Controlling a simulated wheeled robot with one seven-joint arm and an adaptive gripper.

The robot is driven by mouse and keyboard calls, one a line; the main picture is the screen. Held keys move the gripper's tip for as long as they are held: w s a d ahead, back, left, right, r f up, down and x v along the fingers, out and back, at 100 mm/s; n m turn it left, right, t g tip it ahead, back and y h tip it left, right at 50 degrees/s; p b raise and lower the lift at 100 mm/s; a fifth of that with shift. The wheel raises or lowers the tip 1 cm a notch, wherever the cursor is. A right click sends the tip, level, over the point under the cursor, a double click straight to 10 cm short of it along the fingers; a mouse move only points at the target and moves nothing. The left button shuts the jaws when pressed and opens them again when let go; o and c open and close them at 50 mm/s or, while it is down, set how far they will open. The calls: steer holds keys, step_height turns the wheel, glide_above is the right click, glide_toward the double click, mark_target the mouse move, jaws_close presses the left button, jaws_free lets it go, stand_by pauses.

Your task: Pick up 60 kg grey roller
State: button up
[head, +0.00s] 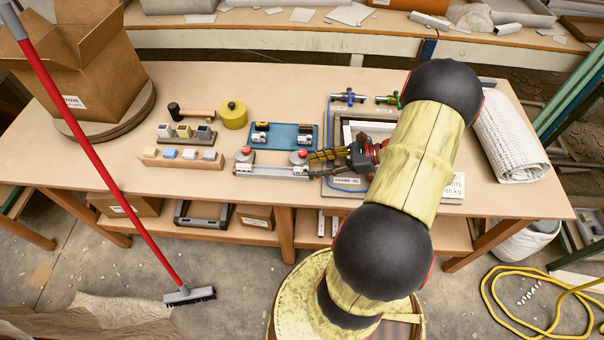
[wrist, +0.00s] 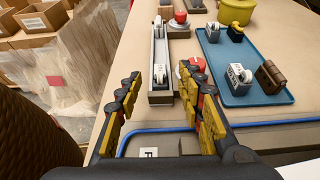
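A blue tray (wrist: 245,60) holds several small roller-like pieces; the tray also shows in the head view (head: 284,130). Near its front in the wrist view is a pale grey-white labelled piece (wrist: 238,76), with a dark brown piece (wrist: 271,76) to its right. Two more pieces sit at the tray's far end. The labels are too small to tell for sure which is the 60 kg grey roller. My gripper (wrist: 163,82) is open and empty, with its fingers apart, left of the tray in the wrist view. In the head view my gripper (head: 318,161) reaches left, close to the tray's front edge.
A grey rail (wrist: 160,70) lies beyond my fingers, with red knobs (head: 299,157) beside its ends. A white roll (head: 510,135) lies right of my arm.

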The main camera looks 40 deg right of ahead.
mark_target(301, 170)
steer(key=shift+x, duration=1.25)
steer(key=c, duration=0.3)
jaws_close()
